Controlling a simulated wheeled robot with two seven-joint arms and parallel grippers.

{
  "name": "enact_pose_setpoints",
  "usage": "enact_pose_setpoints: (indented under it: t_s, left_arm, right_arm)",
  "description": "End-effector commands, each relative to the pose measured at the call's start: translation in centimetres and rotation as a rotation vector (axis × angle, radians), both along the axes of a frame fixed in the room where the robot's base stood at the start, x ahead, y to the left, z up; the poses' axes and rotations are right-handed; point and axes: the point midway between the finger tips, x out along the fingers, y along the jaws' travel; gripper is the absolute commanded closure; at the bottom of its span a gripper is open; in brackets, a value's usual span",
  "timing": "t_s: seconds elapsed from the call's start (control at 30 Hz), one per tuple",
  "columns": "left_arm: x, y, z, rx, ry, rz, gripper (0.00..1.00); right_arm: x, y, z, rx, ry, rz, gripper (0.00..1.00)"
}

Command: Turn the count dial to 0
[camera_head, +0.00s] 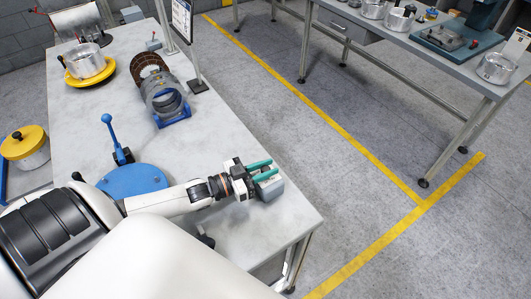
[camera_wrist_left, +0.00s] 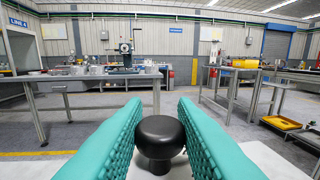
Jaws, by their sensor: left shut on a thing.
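My left gripper (camera_head: 273,169) reaches in over the front right corner of the workbench, with its two green fingers at a small grey box (camera_head: 271,189). In the left wrist view a round black knob (camera_wrist_left: 160,138) stands upright between the green fingers, which are shut on it. I take this knob to be the count dial on the grey box. No numbers or pointer mark can be read in either view, so the dial's setting cannot be told. My right gripper does not show.
The bench edge lies just right of the grey box.

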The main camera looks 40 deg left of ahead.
Motion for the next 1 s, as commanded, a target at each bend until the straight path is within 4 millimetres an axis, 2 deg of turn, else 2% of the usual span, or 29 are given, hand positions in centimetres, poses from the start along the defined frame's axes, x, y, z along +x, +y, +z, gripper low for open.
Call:
enact_pose_setpoints:
  t_s: [0.03, 0.3, 0.93, 0.97, 1.0]
  left_arm:
    - [0.0, -0.1, 0.5, -0.009, 0.001, 0.036, 0.98]
    - [0.0, 0.0, 0.3, -0.004, -0.003, 0.157, 0.98]
    - [0.1, 0.0, 0.2, -0.001, -0.007, 0.199, 0.98]
    - [0.1, 0.0, 0.2, -0.002, -0.008, 0.199, 0.72]
    - [0.1, 0.0, 0.2, -0.001, -0.007, 0.199, 0.65]
  right_arm:
    - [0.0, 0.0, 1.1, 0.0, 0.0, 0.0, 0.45]
    - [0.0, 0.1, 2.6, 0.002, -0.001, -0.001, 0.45]
    - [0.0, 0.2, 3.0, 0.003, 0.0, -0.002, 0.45]
    - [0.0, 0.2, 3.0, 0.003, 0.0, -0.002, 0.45]
    - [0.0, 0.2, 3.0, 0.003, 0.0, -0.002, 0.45]
